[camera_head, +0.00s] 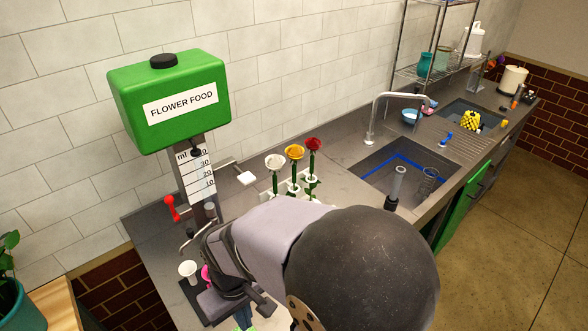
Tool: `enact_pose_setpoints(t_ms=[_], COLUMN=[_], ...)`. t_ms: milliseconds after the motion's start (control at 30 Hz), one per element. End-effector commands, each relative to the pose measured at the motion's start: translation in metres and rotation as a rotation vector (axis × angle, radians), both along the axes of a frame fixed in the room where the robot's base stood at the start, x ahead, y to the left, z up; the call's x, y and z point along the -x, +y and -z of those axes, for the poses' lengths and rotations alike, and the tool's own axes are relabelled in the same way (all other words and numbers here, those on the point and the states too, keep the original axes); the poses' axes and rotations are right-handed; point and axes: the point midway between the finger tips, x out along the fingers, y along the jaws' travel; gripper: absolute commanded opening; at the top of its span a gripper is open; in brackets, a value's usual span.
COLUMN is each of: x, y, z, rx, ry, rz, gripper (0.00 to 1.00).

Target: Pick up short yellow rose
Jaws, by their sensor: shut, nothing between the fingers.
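A yellow-orange rose (294,152) stands upright on a green stem, the middle one of three roses in a row beyond my arm. The lower part of its stem is partly hidden, so I cannot tell its length for sure. My gripper (238,298) is low at the front left of the counter, well apart from the roses and nearer to me. It is shut with nothing seen between its fingers. My arm hides much of it.
A white rose (275,162) stands left of the yellow one and a red rose (313,145) right of it. A green flower food tank (175,100) stands at the left. A white cup (188,270) is near my gripper. A sink (405,170) lies right.

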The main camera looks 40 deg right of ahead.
Motion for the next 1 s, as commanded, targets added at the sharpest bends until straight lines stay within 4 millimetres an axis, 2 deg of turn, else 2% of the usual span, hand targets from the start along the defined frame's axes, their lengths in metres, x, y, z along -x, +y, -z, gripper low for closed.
enact_pose_setpoints(t_ms=[167,333,667,767,867,967,1000], x=[0.000,0.000,-0.003,-0.018,-0.047,-0.090,-0.110], y=[0.000,0.000,-0.002,-0.010,-0.030,-0.064,-0.082], z=[0.000,0.000,0.002,0.009,0.021,0.038,0.045], rx=[0.000,0.000,0.002,0.011,0.030,0.064,0.080], ry=[0.000,0.000,-0.007,-0.041,-0.114,-0.229,-0.285], rz=[0.000,0.000,0.005,0.027,0.070,0.131,0.160], gripper=[0.00,0.34,0.34,0.34,0.34,0.34,0.34])
